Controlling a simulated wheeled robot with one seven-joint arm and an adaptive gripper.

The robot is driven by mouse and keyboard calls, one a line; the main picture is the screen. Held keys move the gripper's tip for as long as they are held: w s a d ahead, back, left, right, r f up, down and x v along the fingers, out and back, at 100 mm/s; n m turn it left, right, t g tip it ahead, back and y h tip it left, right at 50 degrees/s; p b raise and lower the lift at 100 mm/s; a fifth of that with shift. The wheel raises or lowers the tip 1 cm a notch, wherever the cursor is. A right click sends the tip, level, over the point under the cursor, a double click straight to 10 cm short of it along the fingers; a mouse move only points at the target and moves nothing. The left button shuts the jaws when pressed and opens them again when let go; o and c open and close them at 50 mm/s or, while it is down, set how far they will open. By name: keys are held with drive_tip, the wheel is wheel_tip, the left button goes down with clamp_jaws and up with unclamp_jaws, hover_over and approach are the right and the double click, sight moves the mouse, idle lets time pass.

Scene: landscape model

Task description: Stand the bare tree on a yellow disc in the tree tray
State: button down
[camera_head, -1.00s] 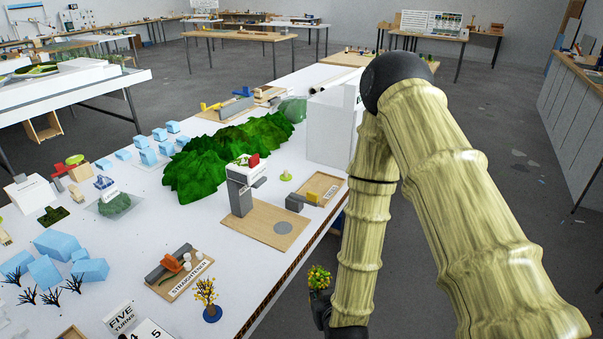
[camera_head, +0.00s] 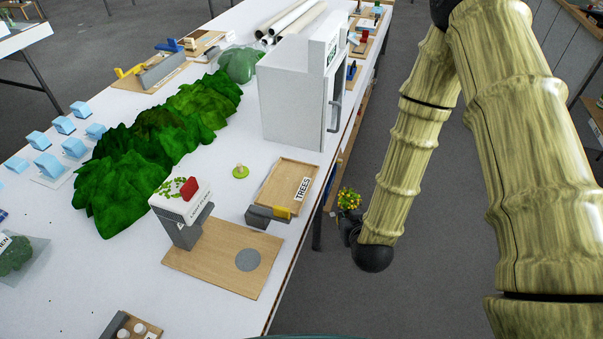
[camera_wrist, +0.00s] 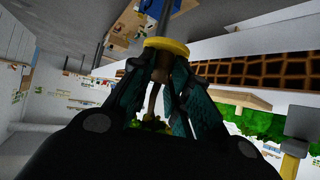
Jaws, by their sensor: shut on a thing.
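My gripper (camera_head: 347,222) is beyond the table's right edge, apart from the tray and to its right. It is shut on a small tree (camera_head: 349,198) with a yellow-green and orange crown. In the wrist view my fingers (camera_wrist: 162,75) close around its brown trunk, with its yellow disc (camera_wrist: 166,46) beyond the fingertips and some green near the palm. I cannot see bare branches on it. The tree tray (camera_head: 272,203), a shallow wooden tray labelled TREES, lies near the table edge and looks empty.
A grey block with a yellow piece (camera_head: 282,212) stands at the tray's near side. A white cabinet (camera_head: 290,105) rises behind the tray. A small green-based piece (camera_head: 240,171) stands left of it. A wooden board with a grey tower (camera_head: 185,232) is nearer.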

drive_tip(key=w+a+r+n+g+y, duration=0.3)
drive_tip(key=w+a+r+n+y, duration=0.45)
drive_tip(key=w+a+r, duration=0.7)
drive_tip(key=shift+n+g, duration=0.3)
drive_tip(key=shift+n, duration=0.45)
drive_tip(key=shift+s+a+f+p, duration=0.1)
drive_tip(key=shift+s+f+p, duration=0.05)
drive_tip(key=shift+f, duration=1.85)
drive_tip(key=shift+s+a+f+p, duration=0.1)
drive_tip(key=shift+a+f+p, duration=0.05)
drive_tip(key=shift+f, duration=1.8)
drive_tip(key=shift+s+a+f+p, duration=0.1)
drive_tip(key=shift+s+f+p, duration=0.05)
drive_tip(key=shift+f, duration=1.85)
drive_tip(key=shift+f, duration=0.15)
drive_tip(key=c, duration=1.3)
unclamp_jaws()
drive_tip(key=shift+c, duration=0.2)
